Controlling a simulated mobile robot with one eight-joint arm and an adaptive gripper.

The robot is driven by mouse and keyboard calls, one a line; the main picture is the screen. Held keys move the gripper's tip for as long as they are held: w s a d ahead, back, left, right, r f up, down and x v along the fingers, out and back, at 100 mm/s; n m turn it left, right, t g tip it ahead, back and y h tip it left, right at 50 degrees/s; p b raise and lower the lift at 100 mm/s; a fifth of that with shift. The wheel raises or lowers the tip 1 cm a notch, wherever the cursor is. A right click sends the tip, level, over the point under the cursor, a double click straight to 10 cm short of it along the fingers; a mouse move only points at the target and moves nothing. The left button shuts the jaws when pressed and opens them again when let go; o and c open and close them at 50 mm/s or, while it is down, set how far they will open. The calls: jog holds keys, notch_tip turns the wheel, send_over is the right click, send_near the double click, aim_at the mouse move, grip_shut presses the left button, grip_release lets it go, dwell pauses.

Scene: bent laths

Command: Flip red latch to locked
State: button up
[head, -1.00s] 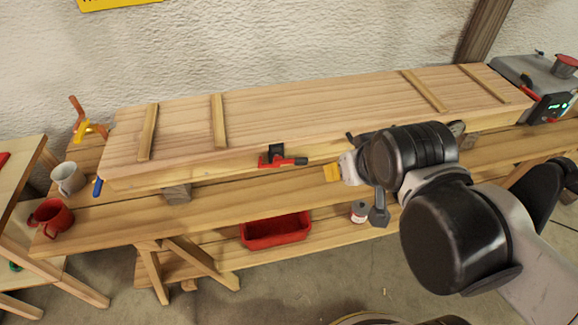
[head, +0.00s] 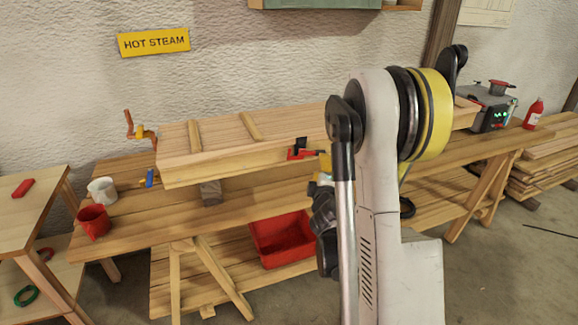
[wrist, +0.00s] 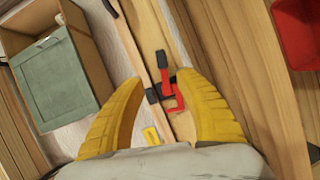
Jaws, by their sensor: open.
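The red latch (head: 300,155) is on the front side of the long wooden box (head: 230,160), near the top edge, with a black block at it. In the head view my arm hides most of the gripper; a bit of yellow (head: 325,163) shows right of the latch.
The box rests on a wooden workbench (head: 245,191). A red bin (head: 282,238) sits below. A red mug (head: 93,222) and a white mug (head: 102,190) stand at left. A grey boiler (head: 489,107) stands at the right end.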

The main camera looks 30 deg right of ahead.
jog(key=x, duration=1.1)
jog(key=shift+f, duration=0.25)
jog(key=shift+s+a, duration=0.1)
grip_shut()
